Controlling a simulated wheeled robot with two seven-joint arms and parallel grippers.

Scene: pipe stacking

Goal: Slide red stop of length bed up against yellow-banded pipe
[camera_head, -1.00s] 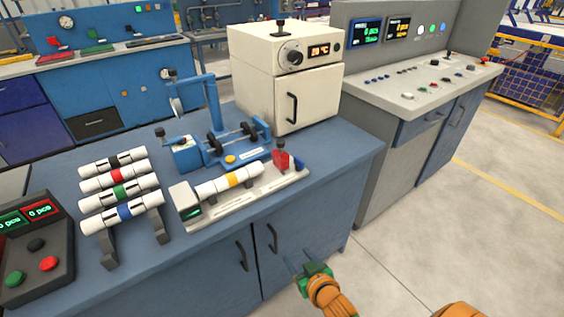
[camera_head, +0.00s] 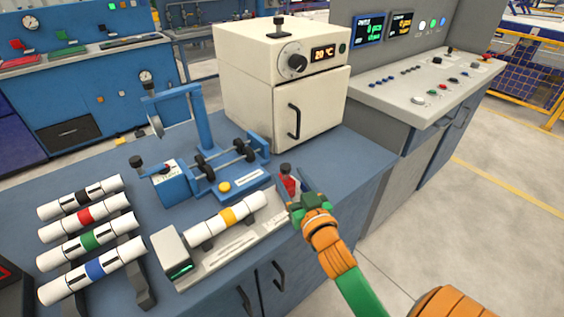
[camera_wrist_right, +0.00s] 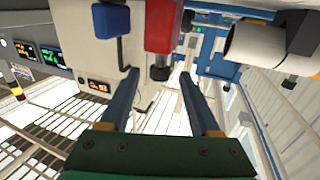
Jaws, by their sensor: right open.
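The yellow-banded pipe (camera_head: 212,226) is white and lies on the grey length bed (camera_head: 228,257) at the bench's front edge. The red stop (camera_head: 290,184), with a dark knob on top, stands at the bed's right end, a short gap from the pipe. It also shows in the right wrist view (camera_wrist_right: 163,25), beside a blue block (camera_wrist_right: 111,20). My right gripper (camera_head: 294,186) is open at the red stop and partly hides it. In the right wrist view its fingertips (camera_wrist_right: 159,76) are spread on either side of the dark knob. My left gripper is not in view.
A rack of white pipes (camera_head: 92,242) with black, red, green and blue bands stands at the left. A blue fixture with rollers (camera_head: 210,165) is behind the bed. A cream oven (camera_head: 285,90) stands behind it. Bench surface right of the oven's front is clear.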

